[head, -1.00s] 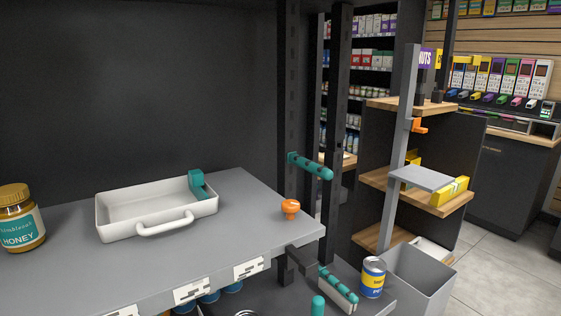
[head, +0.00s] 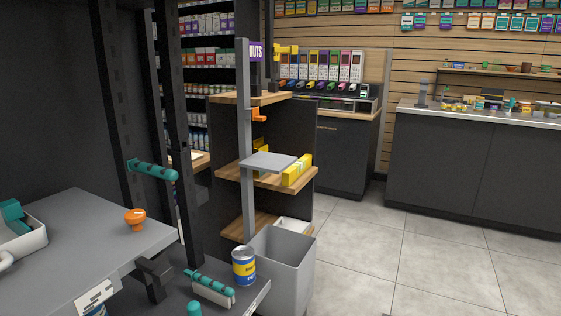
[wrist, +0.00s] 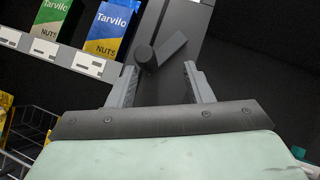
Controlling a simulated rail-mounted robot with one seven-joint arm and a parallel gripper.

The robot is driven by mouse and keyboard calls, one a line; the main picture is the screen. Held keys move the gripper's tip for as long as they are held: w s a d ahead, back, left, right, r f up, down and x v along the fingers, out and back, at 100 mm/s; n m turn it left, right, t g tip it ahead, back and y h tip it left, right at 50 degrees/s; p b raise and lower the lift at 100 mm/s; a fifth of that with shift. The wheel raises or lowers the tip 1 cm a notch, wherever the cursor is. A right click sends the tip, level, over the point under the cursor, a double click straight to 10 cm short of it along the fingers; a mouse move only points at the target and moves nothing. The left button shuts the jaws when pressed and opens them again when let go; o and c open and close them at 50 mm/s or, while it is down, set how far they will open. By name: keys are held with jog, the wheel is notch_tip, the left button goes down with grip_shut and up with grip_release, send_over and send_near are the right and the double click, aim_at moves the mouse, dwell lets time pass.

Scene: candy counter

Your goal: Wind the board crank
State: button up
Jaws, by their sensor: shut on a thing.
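My gripper (wrist: 161,70) shows in the wrist view, its two grey fingers apart around a dark crank-like part. This part has a round knob (wrist: 145,57) and a short flat arm (wrist: 173,46), in front of a grey upright post (wrist: 185,22). I take the fingers to be shut on this crank; the exact contact is hard to see against the dark background. My gripper does not show in the head view. I cannot surely match the crank to anything in the head view.
In the wrist view, a blue nuts box (wrist: 113,27) and a green one (wrist: 50,18) stand on a shelf at left. In the head view, an orange knob (head: 135,218) is on the grey counter (head: 75,232). A grey bin (head: 283,270) stands right of a can (head: 243,266); open floor lies beyond.

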jog(key=shift+b+v, duration=2)
jog(key=shift+v, duration=0.45)
jog(key=shift+r, duration=0.15)
jog(key=shift+c, duration=0.5)
jog(key=s+d+r+n+g+h+p, duration=0.1)
jog(key=s+r+n+g+h+p, duration=0.15)
jog(key=s+n+p, duration=0.6)
jog(key=w+a+r+m+t+h+p, duration=0.2)
jog(key=w+a+t+h+p, duration=0.1)
jog(key=w+p, duration=0.4)
jog(key=shift+w+a+m+t, duration=0.25)
jog(key=shift+a+m+t, duration=0.15)
jog(key=shift+a, duration=0.65)
jog(key=shift+h, duration=0.25)
